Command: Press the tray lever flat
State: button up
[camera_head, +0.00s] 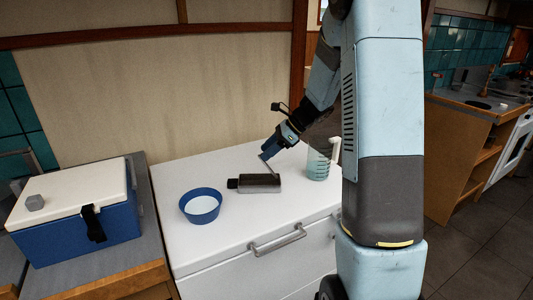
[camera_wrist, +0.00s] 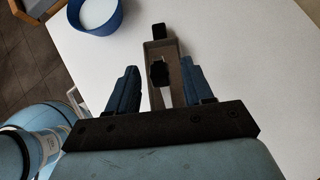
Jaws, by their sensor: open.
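A metal tray with a dark top (camera_head: 262,182) lies on the white counter, with a black tab at its left end. A thin grey bar (camera_head: 268,165), which looks like its lever, slants up from the tray toward my gripper (camera_head: 266,156). In the wrist view, the tray (camera_wrist: 152,51) lies beyond and between my spread fingers (camera_wrist: 160,68), its black end tab (camera_wrist: 159,30) at the top. A dark knob (camera_wrist: 160,73) shows in the middle. My gripper is open and holds nothing. Contact with the lever cannot be told.
A blue bowl (camera_head: 200,206) with pale contents stands left of the tray. A clear measuring jug (camera_head: 319,163) stands close at its right, near my arm. A blue cooler with a white lid (camera_head: 75,190) is at far left. The counter front is clear (camera_head: 235,235).

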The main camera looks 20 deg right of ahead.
jog(key=shift+x, duration=0.9)
grip_shut()
jog(key=shift+d, duration=0.1)
